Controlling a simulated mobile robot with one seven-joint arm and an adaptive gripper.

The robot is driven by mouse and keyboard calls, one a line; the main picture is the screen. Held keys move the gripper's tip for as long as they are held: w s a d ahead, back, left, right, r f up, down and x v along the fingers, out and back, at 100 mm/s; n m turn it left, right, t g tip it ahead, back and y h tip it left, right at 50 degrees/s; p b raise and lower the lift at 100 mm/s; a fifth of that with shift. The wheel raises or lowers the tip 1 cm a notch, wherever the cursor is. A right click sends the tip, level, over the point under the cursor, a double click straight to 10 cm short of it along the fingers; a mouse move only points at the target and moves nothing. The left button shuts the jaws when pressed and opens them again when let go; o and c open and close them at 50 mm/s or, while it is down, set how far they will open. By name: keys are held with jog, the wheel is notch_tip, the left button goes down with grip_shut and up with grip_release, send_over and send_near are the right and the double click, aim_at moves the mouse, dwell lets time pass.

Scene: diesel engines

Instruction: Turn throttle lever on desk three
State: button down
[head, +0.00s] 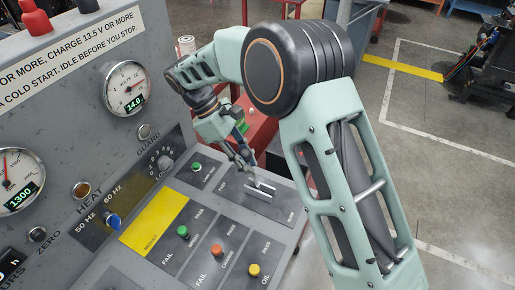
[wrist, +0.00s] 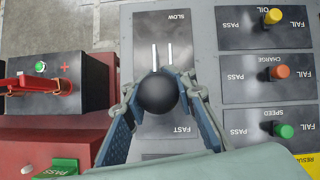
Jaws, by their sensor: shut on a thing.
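The throttle lever's round black knob (wrist: 157,94) shows in the wrist view, over a dark plate (wrist: 185,32) marked SLOW at the top and FAST at the bottom. Two pale slot edges (wrist: 162,56) run from the knob towards SLOW. My gripper (wrist: 160,92) has a finger on each side of the knob and is shut on it. In the head view my gripper (head: 247,170) reaches down to the slotted plate (head: 278,206) at the desk's right end; the knob is hard to make out there. The lever's shaft is hidden under the knob in the wrist view.
Green (wrist: 284,130), orange (wrist: 279,72) and yellow (wrist: 272,16) knobs stand on PASS/FAIL plates beside the throttle plate. A black battery (wrist: 45,85) with a red clamp sits on the other side. Gauges (head: 125,88) fill the upright panel.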

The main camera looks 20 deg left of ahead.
jog(key=shift+w+a+f+h+p, duration=0.15)
jog(key=shift+a+f+h+p, duration=0.1)
jog(key=shift+a+h+p, duration=0.55)
jog(key=c, duration=1.6)
grip_release()
jog(key=shift+f, duration=0.1)
notch_tip(320, 180, up, 10)
jog(key=shift+r, duration=0.1)
jog(key=shift+d, duration=0.1)
